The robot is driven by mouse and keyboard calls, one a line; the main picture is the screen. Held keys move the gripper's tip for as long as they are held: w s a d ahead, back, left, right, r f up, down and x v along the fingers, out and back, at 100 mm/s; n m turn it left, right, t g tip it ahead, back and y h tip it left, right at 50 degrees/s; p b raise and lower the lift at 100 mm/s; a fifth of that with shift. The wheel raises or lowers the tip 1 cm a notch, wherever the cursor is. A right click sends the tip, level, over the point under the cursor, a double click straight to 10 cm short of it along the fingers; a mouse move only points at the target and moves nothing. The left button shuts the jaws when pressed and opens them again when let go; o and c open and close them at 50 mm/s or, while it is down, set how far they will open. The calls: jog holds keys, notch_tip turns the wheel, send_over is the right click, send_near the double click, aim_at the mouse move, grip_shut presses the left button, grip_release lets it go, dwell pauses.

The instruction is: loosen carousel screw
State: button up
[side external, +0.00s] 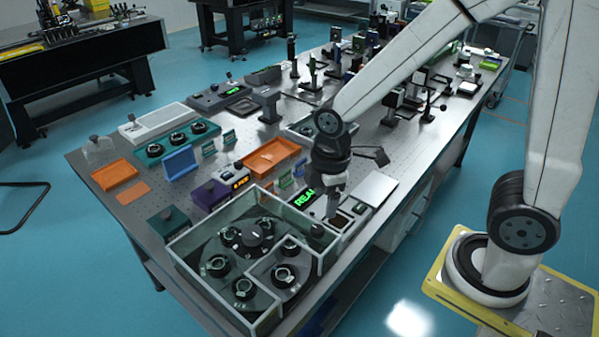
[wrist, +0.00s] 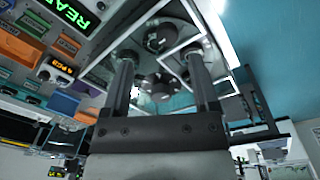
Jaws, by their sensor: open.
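The carousel (side external: 214,249) is a dark round plate with several ringed holders, inside a clear-walled enclosure (side external: 182,265) at the front corner of the table. A dark knob (side external: 253,231) stands near its middle. I cannot tell which part is the carousel screw. My gripper (side external: 333,207) points down, beyond the right back corner of the enclosure and apart from the carousel. In the wrist view my gripper (wrist: 159,54) has its two fingers spread, with nothing between them. Dark round parts of the carousel (wrist: 160,36) show beyond the fingers.
A green-lit display (side external: 309,196) stands behind the enclosure, close to my gripper. A purple box (side external: 209,195), a dark green box (side external: 168,222) and an orange tray (side external: 271,157) are behind and left. A flat silver plate (side external: 374,188) lies to the right.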

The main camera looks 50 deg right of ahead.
aim_at(317, 229)
jog(key=n, duration=0.1)
jog(key=a+n, duration=0.1)
jog(key=n, duration=0.1)
jog(key=shift+w+a+r+n+g, duration=0.2)
jog(key=shift+a+n+g, duration=0.1)
jog(key=shift+n, duration=0.1)
jog(key=shift+f, duration=0.15)
jog(key=shift+f, duration=3.8)
grip_shut()
